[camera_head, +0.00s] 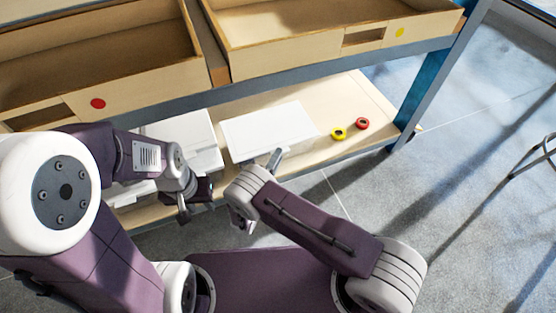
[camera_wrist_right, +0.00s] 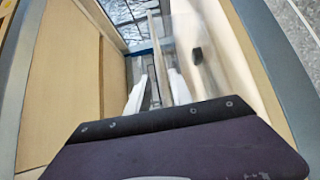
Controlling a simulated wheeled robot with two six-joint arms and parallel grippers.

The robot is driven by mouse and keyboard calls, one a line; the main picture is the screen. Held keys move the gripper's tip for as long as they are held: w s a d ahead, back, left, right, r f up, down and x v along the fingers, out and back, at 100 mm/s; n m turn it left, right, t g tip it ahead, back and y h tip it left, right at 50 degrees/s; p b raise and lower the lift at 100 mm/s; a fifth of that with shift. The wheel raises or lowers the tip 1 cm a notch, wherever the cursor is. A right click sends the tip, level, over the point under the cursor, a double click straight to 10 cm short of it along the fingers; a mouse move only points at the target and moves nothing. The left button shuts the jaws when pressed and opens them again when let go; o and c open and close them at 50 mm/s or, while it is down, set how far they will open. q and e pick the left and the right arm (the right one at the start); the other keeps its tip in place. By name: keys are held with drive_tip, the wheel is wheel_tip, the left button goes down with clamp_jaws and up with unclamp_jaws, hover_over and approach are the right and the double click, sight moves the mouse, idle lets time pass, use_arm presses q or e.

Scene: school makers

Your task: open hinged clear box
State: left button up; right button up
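On the low shelf, a box with a flat whitish top (camera_head: 268,128) stands in front of my right gripper. A second whitish box (camera_head: 190,135) stands left of it. Both look pale rather than clear in the head view. In the right wrist view a see-through panel (camera_wrist_right: 205,40) stands close beyond the fingers. My right gripper (camera_wrist_right: 157,92) has its two pale fingers apart, by the box's front; whether they touch it I cannot tell. It also shows in the head view (camera_head: 243,220). My left gripper (camera_head: 193,205) is at the front of the left box, its finger gap unclear.
A yellow roll (camera_head: 338,134) and a red roll (camera_head: 362,123) lie on the shelf (camera_head: 345,95) right of the boxes. Wooden trays (camera_head: 330,50) sit on the level above, limiting the room overhead. A blue post (camera_head: 423,95) bounds the shelf at the right.

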drive_tip(key=shift+w+d, duration=0.2)
drive_tip(key=shift+w, duration=0.15)
clamp_jaws()
idle(1.2)
